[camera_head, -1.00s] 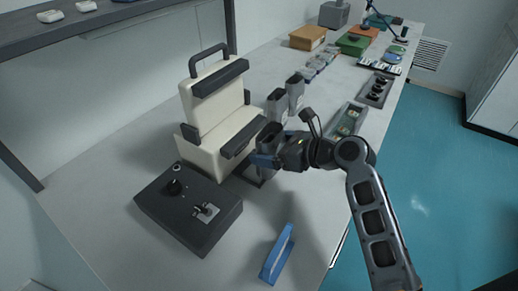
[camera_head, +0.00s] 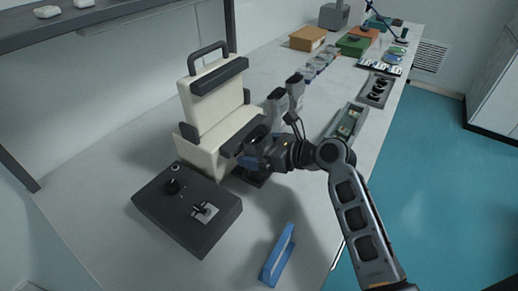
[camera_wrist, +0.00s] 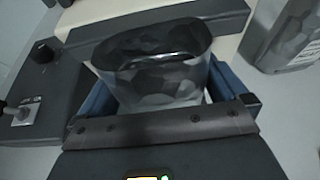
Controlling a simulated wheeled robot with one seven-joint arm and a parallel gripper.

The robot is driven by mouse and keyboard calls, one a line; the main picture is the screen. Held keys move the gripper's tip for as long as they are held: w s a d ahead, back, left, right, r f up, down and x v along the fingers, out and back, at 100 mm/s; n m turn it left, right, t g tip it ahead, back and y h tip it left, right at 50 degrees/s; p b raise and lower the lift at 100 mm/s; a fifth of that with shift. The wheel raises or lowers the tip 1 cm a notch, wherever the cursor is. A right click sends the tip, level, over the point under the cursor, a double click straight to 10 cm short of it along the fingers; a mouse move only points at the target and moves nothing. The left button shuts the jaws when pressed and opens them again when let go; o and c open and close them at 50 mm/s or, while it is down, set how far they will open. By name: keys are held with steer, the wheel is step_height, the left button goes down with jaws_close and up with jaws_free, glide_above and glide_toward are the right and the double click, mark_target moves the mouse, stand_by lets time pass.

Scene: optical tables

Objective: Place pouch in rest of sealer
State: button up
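The sealer (camera_head: 215,115) is a cream machine with a black top handle and dark bars; its cream body (camera_wrist: 222,50) and front dark bar (camera_wrist: 165,20) fill the top of the wrist view. My gripper (camera_head: 252,160) is at the sealer's front right corner. Its blue fingers (camera_wrist: 230,84) are on either side of a shiny dark grey pouch (camera_wrist: 155,75), shut on it. The pouch is upright, its open mouth facing up, close in front of the dark bar. I cannot tell whether it touches the rest, which is largely hidden behind my gripper and the pouch.
A black control box (camera_head: 187,208) with a knob and switch stands at the sealer's front left. Grey pouches (camera_head: 283,98) stand just beyond my gripper. A blue object (camera_head: 277,256) lies near the table's front edge. Trays and boxes line the far table.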

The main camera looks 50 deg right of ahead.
steer(key=b+v, duration=0.1)
steer(key=v, duration=1.1)
stand_by(2.0)
